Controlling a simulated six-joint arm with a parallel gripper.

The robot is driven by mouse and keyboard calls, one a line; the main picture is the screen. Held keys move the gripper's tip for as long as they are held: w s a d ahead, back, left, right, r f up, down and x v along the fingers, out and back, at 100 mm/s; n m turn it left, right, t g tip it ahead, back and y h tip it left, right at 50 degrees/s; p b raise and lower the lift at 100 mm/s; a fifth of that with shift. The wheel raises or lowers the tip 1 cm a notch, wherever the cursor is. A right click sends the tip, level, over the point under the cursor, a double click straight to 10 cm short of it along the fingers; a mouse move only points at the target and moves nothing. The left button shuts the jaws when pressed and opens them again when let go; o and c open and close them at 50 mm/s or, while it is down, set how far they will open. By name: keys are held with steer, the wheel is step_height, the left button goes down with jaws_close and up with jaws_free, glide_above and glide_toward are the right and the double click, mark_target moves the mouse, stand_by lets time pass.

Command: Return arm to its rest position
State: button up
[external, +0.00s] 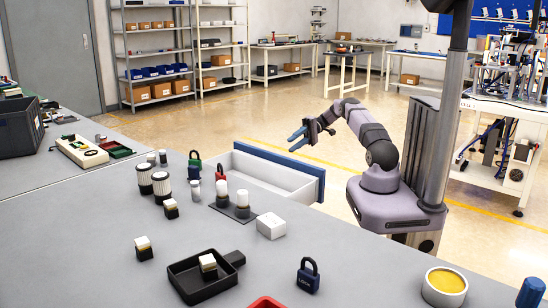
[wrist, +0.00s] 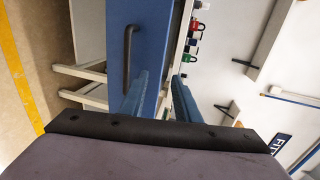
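My gripper (external: 293,140) is raised at the end of my bent arm, above and beyond the open white drawer (external: 265,172) with the blue front (external: 322,190) at the grey table's edge. Its two blue fingers are apart with nothing between them. In the wrist view my gripper (wrist: 160,78) shows the same gap between the fingers. Beyond the fingers is the blue drawer front (wrist: 148,35) with its dark handle (wrist: 128,58); I see no contact with it. The drawer interior that shows in the external view looks empty.
The table holds a black pan (external: 197,283) with a small block in it, a white box (external: 271,227), a blue padlock (external: 308,276), a yellow-filled bowl (external: 444,287) and several cylinders. A post (external: 432,130) stands beside my base. Floor behind my gripper is clear.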

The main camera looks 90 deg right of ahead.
stand_by(0.5)
steer(key=w+a+r+m+g+p, duration=0.2)
steer(key=w+a+r+m+p, duration=0.2)
steer(key=w+a+r, duration=0.15)
steer(key=w+a+f+g+h, duration=0.1)
steer(key=w+a+f+g, duration=0.15)
steer(key=a, duration=0.65)
steer(key=w+a+f+g, duration=0.1)
steer(key=w+a+g, duration=0.25)
steer(key=a, duration=0.65)
steer(key=s+a+f+n+g+h, duration=0.2)
steer(key=s+a+g+h, duration=0.3)
steer(key=a, duration=0.5)
steer(key=s+a+f+n+t+h+b, duration=0.2)
steer(key=s+a+f+n+h+b, duration=0.25)
steer(key=s+f+n, duration=0.5)
step_height(320, 180, up, 21)
steer(key=w+n+p, duration=0.1)
steer(key=p, duration=1.8)
steer(key=shift+r, duration=0.15)
